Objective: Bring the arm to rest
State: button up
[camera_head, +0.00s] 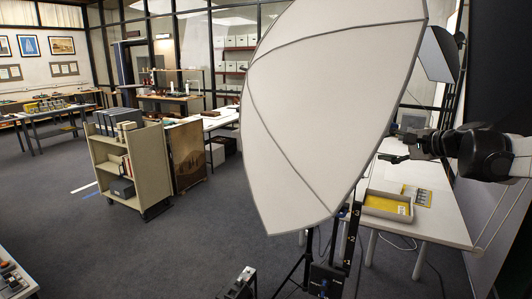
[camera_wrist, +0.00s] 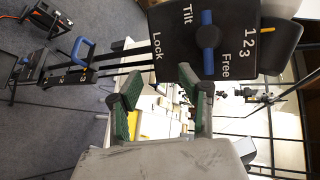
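My gripper (camera_head: 396,145) is at the right of the head view, above the white table (camera_head: 450,225) and just right of the big white umbrella (camera_head: 335,100). In the wrist view my gripper (camera_wrist: 158,78) shows two fingers with green pads, spread apart. Nothing is between the pads; the gap shows only distant background. My arm comes in from the right edge and is held out roughly level. Part of the arm lies outside the picture.
A black panel (camera_wrist: 180,40) marked Tilt, Lock and Free is close beyond the fingers. A tray with yellow contents (camera_head: 388,205) lies on the white table. A numbered black stand (camera_head: 350,240) rises below the umbrella.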

jog(key=s+a+f+n+g+h+b, duration=0.1)
jog(key=s+a+f+n+g+b, duration=0.15)
jog(key=s+a+f, duration=0.55)
jog(key=s+a+f+n+g+h+b, duration=0.15)
jog(key=s+a+f+n+b, duration=0.35)
jog(key=s, duration=0.6)
jog(key=s+a+f+n+h+b, duration=0.1)
jog(key=s+f+n+h, duration=0.1)
jog(key=s+f, duration=0.5)
jog(key=s+a+f+n+g+h+b, duration=0.1)
jog(key=s+f+n, duration=0.3)
jog(key=s+f, duration=0.4)
jog(key=s+h, duration=0.1)
jog(key=s, duration=0.2)
jog(key=shift+s+a, duration=0.15)
jog(key=shift+a, duration=0.15)
jog(key=shift+f, duration=0.1)
jog(key=shift+c, duration=0.4)
